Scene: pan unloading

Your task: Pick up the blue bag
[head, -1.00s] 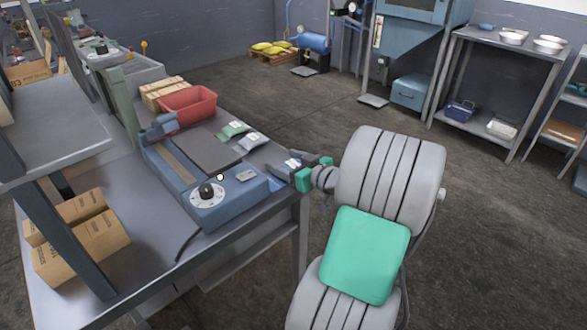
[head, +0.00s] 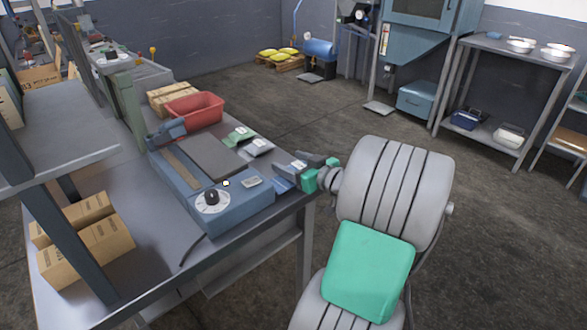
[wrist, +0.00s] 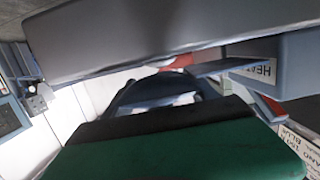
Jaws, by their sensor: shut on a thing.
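The blue bag (head: 283,184) is at the front right corner of the workbench (head: 140,215), beside the blue machine (head: 238,210). It is small and partly covered by my gripper (head: 296,170). My gripper is shut on the bag, with the green wrist part to its right. In the wrist view, the green part of my gripper (wrist: 185,155) fills the bottom, and a dark bluish shape ahead of it is too blurred to name surely. I cannot tell whether the bag is clear of the bench.
A green bag (head: 239,136) and a grey bag (head: 259,147) lie just behind my gripper. A red bin (head: 195,107) and cardboard boxes (head: 168,97) stand further back. More boxes (head: 85,250) sit under the shelf. The floor right of the bench is open.

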